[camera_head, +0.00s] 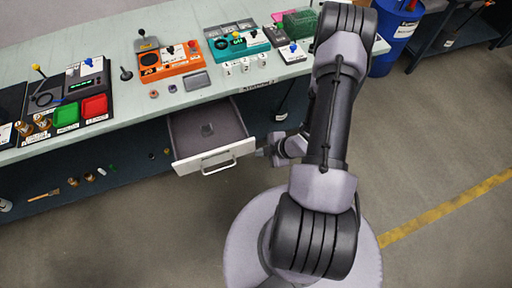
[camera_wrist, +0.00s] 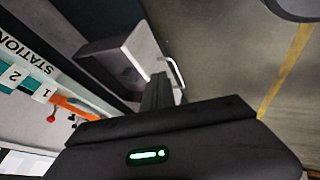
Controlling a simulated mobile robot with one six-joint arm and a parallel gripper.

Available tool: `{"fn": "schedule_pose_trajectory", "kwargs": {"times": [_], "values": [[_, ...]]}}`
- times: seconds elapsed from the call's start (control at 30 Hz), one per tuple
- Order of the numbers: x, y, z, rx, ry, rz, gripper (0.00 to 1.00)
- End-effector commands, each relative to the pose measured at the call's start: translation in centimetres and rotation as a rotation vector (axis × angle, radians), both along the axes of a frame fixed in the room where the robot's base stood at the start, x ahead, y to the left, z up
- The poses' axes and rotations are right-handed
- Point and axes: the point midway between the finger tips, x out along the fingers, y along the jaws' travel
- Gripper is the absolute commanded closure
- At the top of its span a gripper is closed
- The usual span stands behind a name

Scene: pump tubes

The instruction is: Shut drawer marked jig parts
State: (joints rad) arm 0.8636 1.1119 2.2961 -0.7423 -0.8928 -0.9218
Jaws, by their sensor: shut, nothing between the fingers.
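The drawer (camera_head: 183,139) sticks out from under the workbench, pulled open, with a small grey item inside. Its white front (camera_head: 215,158) carries a label too small to read and a pale bar handle (camera_head: 219,168). In the wrist view the drawer front (camera_wrist: 143,48) and its handle (camera_wrist: 177,74) show just beyond the fingers. My gripper (camera_head: 263,152) is beside the right end of the drawer front, shut and empty. Its closed dark fingers (camera_wrist: 160,84) point toward the handle end in the wrist view; I cannot tell whether they touch it.
The bench top (camera_head: 135,103) above holds an orange unit (camera_head: 168,58), a teal unit (camera_head: 238,43), and green and red trays (camera_head: 95,107). A lower shelf (camera_head: 120,180) holds small loose parts and a brush. A blue barrel (camera_head: 393,40) stands right. Floor before the drawer is clear.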

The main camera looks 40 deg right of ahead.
Motion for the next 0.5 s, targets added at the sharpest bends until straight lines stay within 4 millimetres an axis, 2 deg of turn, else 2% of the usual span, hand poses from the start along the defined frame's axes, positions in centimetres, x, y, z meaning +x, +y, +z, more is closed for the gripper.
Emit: {"fn": "schedule_pose_trajectory", "kwargs": {"times": [0.03,0.33,0.5], "values": [[0.6,0.3,-1.3,0.000,0.002,0.003,1.00],[4.2,1.8,-6.6,0.000,0.002,0.001,1.00],[6.9,1.0,-6.2,-0.001,0.000,-0.001,1.00]]}}
